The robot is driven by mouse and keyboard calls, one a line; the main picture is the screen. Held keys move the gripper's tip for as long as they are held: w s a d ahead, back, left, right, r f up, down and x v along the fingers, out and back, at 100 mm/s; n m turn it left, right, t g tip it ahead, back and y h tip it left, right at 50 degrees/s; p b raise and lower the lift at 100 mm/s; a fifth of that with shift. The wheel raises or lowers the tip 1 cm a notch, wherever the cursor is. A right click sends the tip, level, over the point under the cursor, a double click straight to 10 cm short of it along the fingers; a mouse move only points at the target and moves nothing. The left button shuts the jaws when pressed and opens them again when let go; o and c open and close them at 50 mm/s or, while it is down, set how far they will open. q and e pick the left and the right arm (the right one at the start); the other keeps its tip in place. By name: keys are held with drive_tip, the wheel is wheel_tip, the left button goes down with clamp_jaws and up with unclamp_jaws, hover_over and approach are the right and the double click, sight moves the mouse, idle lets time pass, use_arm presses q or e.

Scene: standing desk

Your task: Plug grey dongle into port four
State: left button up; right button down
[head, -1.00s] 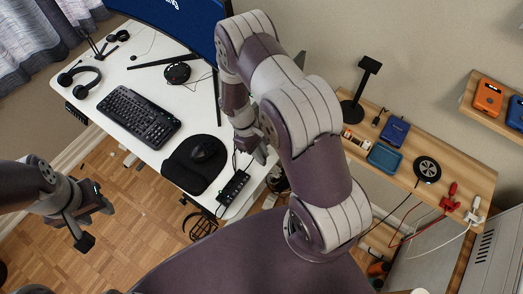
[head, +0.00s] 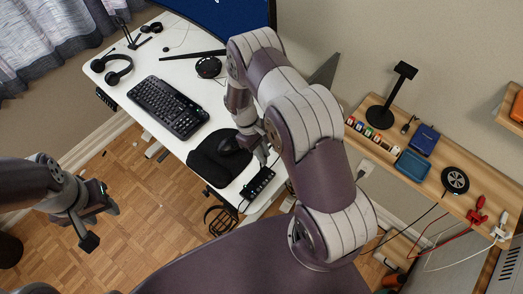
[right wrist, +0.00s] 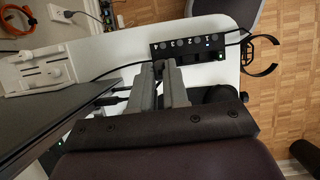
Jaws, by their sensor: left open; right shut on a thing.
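The black hub (head: 258,183) with numbered ports lies at the desk's near right edge. My right gripper (head: 264,153) is over the desk just behind the hub. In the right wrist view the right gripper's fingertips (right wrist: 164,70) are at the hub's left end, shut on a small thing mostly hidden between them. I cannot make out its colour or whether it touches the hub. My left gripper (head: 98,225) is open and empty above the floor, left of the desk.
The mouse (head: 229,143) and mouse pad (head: 205,165) lie close to the right gripper. The keyboard (head: 169,107) is farther left. A wooden shelf (head: 435,185) at right holds a blue tray (head: 412,165) and several small coloured pieces. Cables run by the hub.

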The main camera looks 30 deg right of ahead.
drive_tip(key=shift+f+b, duration=1.25)
drive_tip(key=shift+f, duration=0.7)
drive_tip(key=shift+f, duration=0.15)
drive_tip(key=shift+f+b, duration=0.35)
drive_tip(key=shift+b, duration=0.15)
drive_tip(key=shift+f+b, duration=0.45)
drive_tip(key=shift+f, duration=0.1)
drive_tip(key=c, duration=1.1)
unclamp_jaws()
drive_tip(key=shift+o, duration=0.2)
drive_tip(key=shift+r, duration=0.1)
